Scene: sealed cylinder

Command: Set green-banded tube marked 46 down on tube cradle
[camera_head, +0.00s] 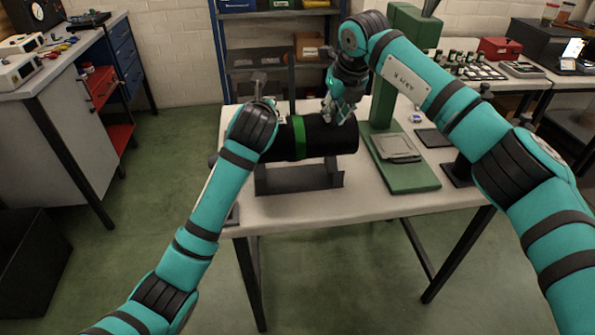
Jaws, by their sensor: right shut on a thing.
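The green-banded tube (325,136) is a thick black cylinder lying level above the table, with one green band near its middle. No number is legible on it. The dark tube cradle (300,181) stands on the table directly below it; I cannot tell whether they touch. My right gripper (338,113) is shut on the tube's right part, from above and behind. My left gripper (262,97) is at the tube's left part, mostly hidden behind my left forearm, so its jaws are unclear. My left arm also covers part of the tube's left end.
The white table (237,220) has a green press-like stand (412,180) with a grey plate right of the cradle. A dark upright frame rises behind the tube. Shelving stands behind, a grey cabinet at left, and another bench with small items at back right.

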